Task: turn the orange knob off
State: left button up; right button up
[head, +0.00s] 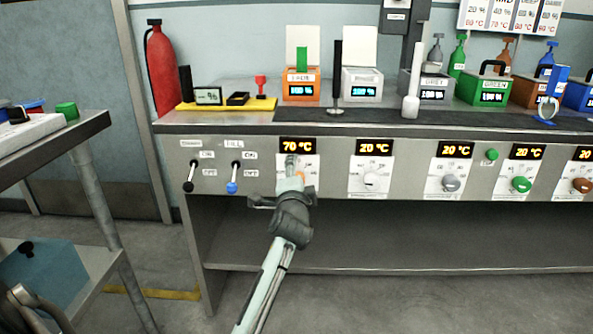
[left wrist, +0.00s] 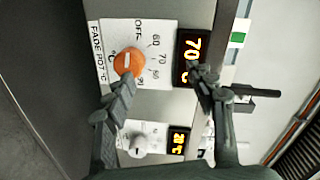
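The orange knob (left wrist: 129,62) sits on a white dial plate (left wrist: 157,40) marked OFF, 60, 70 and more, labelled FADE POT °C. The red-yellow display beside it (left wrist: 192,60) reads 70 °C; it also shows in the head view (head: 297,145). In the head view my left arm hides most of the knob. My left gripper (head: 283,195) is in front of this panel, its fingers spread. In the left wrist view the open gripper (left wrist: 162,80) has one finger close to the knob and the other over the display. I cannot tell whether a finger touches the knob. My right gripper does not show.
Other dials stand to the right: a white knob (head: 372,180), a grey knob (head: 451,183) and a green knob (head: 521,185), with displays reading 20 °C. Two levers (head: 234,178) are left of the panel. The bench top (head: 230,117) carries several small devices and bottles.

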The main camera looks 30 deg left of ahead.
pick_arm(q)
jog(key=shift+f+p+v, duration=0.15)
jog(key=shift+p+v, duration=0.1)
jog(key=shift+v, duration=0.9)
jog(key=shift+f+p+v, duration=0.15)
jog(key=shift+p+v, duration=0.05)
jog(key=shift+v, duration=0.9)
jog(key=shift+p, duration=0.3)
